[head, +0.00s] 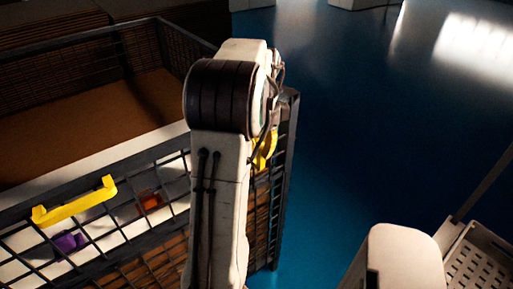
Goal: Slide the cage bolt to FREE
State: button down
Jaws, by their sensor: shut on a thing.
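A wire cage (288,175) with dark bars stands at the left, and my arm reaches over its near right corner. A yellow piece (265,152), which looks like the cage bolt's handle, shows in part just right of my arm, by the corner post. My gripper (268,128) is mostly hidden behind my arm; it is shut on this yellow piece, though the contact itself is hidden. The rest of the bolt and any FREE marking are hidden.
A yellow handle (75,201) sits on the cage's front rim. A purple block (69,243) and an orange-red block (150,201) show behind the mesh. Brown board lies inside the cage. Blue floor (350,120) is clear to the right.

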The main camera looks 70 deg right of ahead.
jog(key=c, duration=1.3)
grip_release()
jog(key=shift+s+d+f, duration=0.1)
jog(key=shift+s+d, duration=0.1)
jog(key=shift+d, duration=0.1)
jog(key=shift+c, duration=0.2)
jog(key=shift+o, duration=0.7)
jog(key=shift+a, duration=0.1)
notch_tip(320, 180, up, 12)
